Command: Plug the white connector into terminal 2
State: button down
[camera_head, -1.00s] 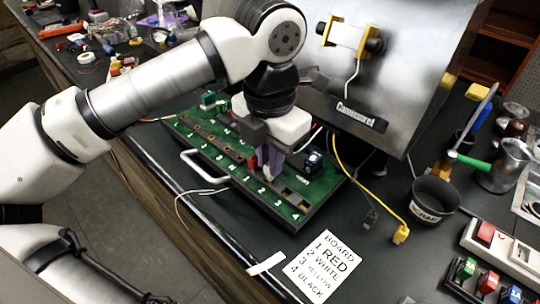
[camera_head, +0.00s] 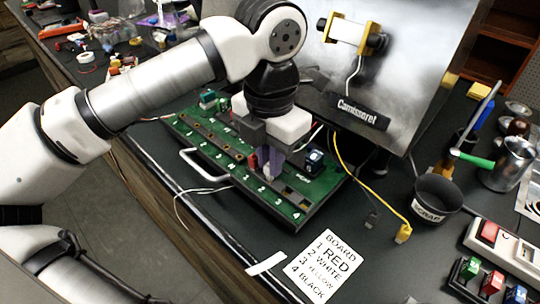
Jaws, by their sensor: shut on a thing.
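My gripper (camera_head: 268,163) points down over the right part of the green terminal board (camera_head: 325,188). Its fingers are shut on a small pale piece, apparently the white connector (camera_head: 266,173), at the row of sockets by the printed numbers 1 to 4. The fingers hide most of the connector, and I cannot tell whether it is seated in terminal 2 (camera_head: 263,190) or just above it. A red connector (camera_head: 252,162) stands just left of my fingers, by terminal 1. Terminals 3 and 4 (camera_head: 296,213) have no plug that I can see.
A yellow cable ends in a yellow connector (camera_head: 403,233) on the bench, with a dark connector (camera_head: 371,219) beside it. A printed card (camera_head: 322,266) lists red, white, yellow, black. A metal panel (camera_head: 400,65) rises behind the board. A scrap cup (camera_head: 436,197) stands right.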

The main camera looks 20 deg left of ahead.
jog(key=shift+f+b, duration=0.35)
jog(key=shift+b, duration=0.4)
dwell(1.0)
dwell(0.3)
jog(key=c, duration=1.3)
grip_release()
jog(key=shift+c, duration=0.2)
notch_tip(320, 180, up, 14)
jog(key=p, duration=0.9)
jog(key=shift+f, duration=0.15)
